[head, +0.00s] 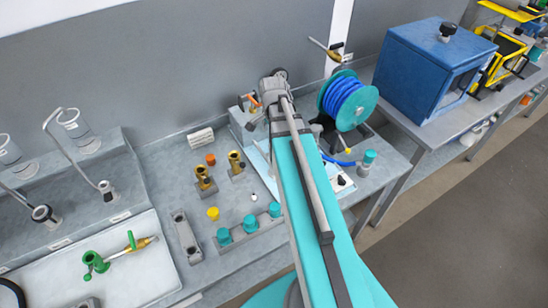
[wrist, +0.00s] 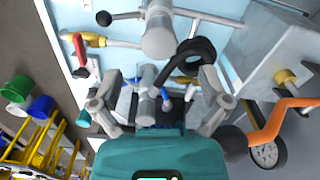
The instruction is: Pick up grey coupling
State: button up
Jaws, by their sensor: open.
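My gripper (wrist: 160,88) is open in the wrist view, with its two grey fingers spread left and right. A light grey cylindrical piece (wrist: 147,107) shows in the gap between them, with blue parts close by. I cannot tell whether it touches a finger. A larger pale grey cylinder (wrist: 158,38) stands at the top, beyond the fingers. I cannot tell for sure which of these is the grey coupling. In the head view my teal arm reaches toward the back of the bench and hides much of the spot there; the fingers cannot be made out.
A blue hose reel (head: 347,100) stands right of my arm, with a blue cabinet (head: 433,70) farther right. Brass fittings (head: 204,181) and a rack with teal caps (head: 250,228) sit left of it. In the wrist view an orange handle (wrist: 280,125) is close on the right.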

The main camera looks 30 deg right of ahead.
jog(key=shift+f+b, duration=2.05)
jog(key=shift+f, duration=0.25)
jog(key=shift+d+f+b, duration=0.2)
jog(key=shift+f+b, duration=2.4)
jog(key=c, duration=1.3)
